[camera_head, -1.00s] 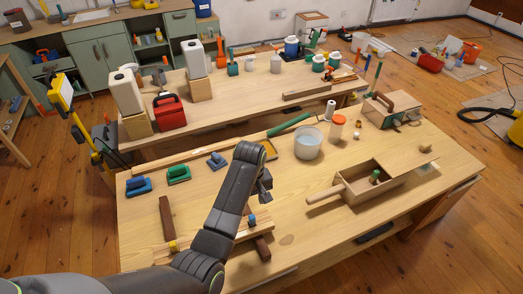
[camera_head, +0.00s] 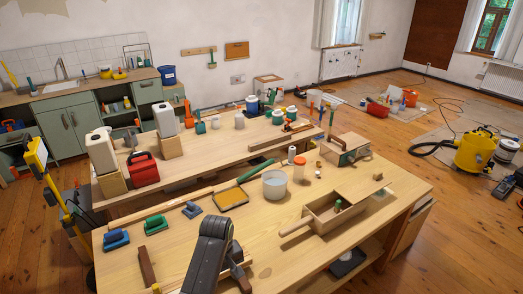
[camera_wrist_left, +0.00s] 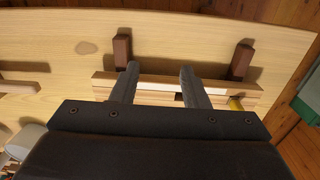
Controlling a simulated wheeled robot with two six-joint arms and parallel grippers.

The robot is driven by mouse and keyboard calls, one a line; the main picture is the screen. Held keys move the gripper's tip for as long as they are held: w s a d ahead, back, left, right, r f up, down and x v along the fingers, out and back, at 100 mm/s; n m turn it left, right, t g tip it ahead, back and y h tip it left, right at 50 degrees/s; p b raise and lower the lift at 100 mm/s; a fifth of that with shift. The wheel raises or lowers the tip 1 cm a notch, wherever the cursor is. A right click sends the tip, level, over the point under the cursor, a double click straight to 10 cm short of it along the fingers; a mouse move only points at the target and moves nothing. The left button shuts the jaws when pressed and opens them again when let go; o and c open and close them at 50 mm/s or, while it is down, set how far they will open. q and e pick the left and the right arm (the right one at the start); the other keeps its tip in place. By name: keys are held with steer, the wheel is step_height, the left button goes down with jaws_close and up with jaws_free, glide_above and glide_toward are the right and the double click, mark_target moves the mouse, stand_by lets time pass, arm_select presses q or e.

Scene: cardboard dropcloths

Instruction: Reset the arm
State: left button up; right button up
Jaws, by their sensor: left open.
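My left arm (camera_head: 208,258) reaches up from the bottom edge of the head view over the near workbench (camera_head: 170,235). Its gripper is mostly hidden behind the arm there. Dark brown blocks stand by the strips, one left (camera_wrist_left: 122,50) and one right (camera_wrist_left: 241,60). My right gripper is not in view.
The near bench holds blue (camera_head: 116,240) and green (camera_head: 155,224) sanding blocks, a yellow paint tray (camera_head: 231,198), a clear bucket (camera_head: 275,185) and an open wooden box (camera_head: 337,213). A second bench behind carries a red case (camera_head: 143,169). A yellow vacuum (camera_head: 476,151) stands right.

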arm_select(q)
steer(key=s+a+f+m+t, duration=0.2)
steer(key=s+a+f, duration=0.2)
steer(key=s+a, duration=1)
steer(key=s+a+r+m+t+y, duration=0.1)
steer(key=s+a+r+m, duration=0.2)
steer(key=s, duration=0.6)
steer(key=s+a+r+m+t+y, duration=0.1)
steer(key=s+a+r, duration=0.25)
steer(key=s, duration=0.45)
step_height(320, 180, down, 33)
steer(key=a+g+b, duration=0.1)
steer(key=g+b, duration=0.1)
steer(key=b, duration=0.6)
steer(key=s+f+b, duration=0.3)
steer(key=s+f, duration=0.4)
steer(key=f, duration=0.3)
steer(key=s+d+f+h+b, duration=0.1)
steer(key=s+f+b, duration=0.2)
steer(key=s+f, duration=0.5)
step_height(320, 180, down, 3)
steer(key=shift+s+d+f+g, duration=0.2)
steer(key=shift+g, duration=0.2)
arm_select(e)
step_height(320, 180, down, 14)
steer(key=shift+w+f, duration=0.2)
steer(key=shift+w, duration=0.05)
